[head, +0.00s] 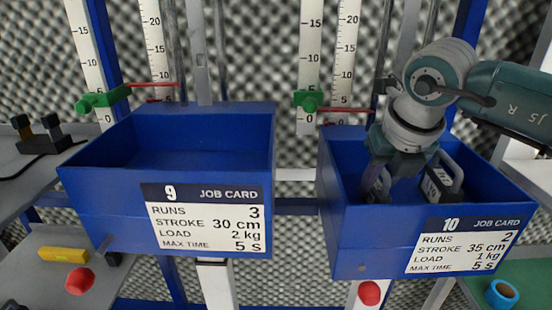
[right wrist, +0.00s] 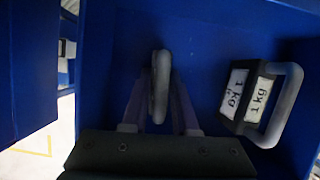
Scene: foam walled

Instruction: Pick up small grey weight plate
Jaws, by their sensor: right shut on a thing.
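My right gripper (head: 384,184) reaches down into the blue bin of job card 10 (head: 345,225). In the right wrist view its two fingers (right wrist: 158,112) are shut on a grey, rounded piece (right wrist: 160,75) seen edge-on. I take this to be the small grey weight plate; most of it is hidden, and no label shows on it. To its right in the same bin is a dark weight with white "1 kg" labels and a grey loop handle (right wrist: 288,100). That weight also shows in the head view (head: 442,184), beside the gripper. My left gripper is not in view.
The blue bin of job card 9 (head: 100,200) stands to the left and looks empty. Upright scales with green clamps (head: 308,101) and red pointers stand behind the bins. A yellow block (head: 63,254) and red knob (head: 80,281) are lower left; a blue ring (head: 502,293) is lower right.

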